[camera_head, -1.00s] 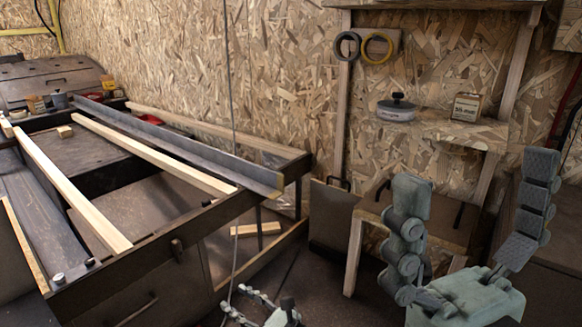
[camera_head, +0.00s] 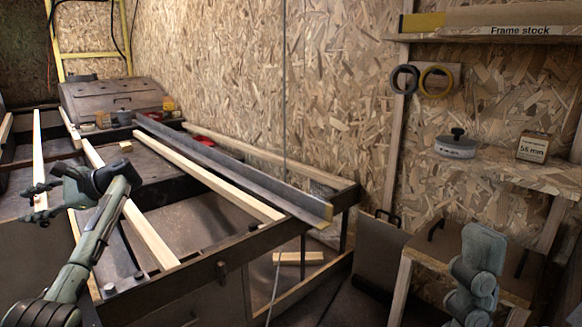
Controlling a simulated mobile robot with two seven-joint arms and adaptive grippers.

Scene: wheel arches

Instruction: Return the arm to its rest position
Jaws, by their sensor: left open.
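My left arm comes in from the lower left. Its gripper (camera_head: 36,204) is at the left side of the picture, over the workbench (camera_head: 205,262), with its dark fingers apart. A pale wooden strip (camera_head: 38,145) runs down the picture to the gripper and shows between or behind the fingers; I cannot tell whether they touch it. Grey-green links of my other arm stand folded at the lower right. The right gripper is not in view.
Pale strips (camera_head: 215,187) and a dark metal bar (camera_head: 235,168) lie across the bench. A shelf (camera_head: 490,160) at the right holds a round tin (camera_head: 455,147) and a small box (camera_head: 532,147). A small wooden stand (camera_head: 407,280) is below.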

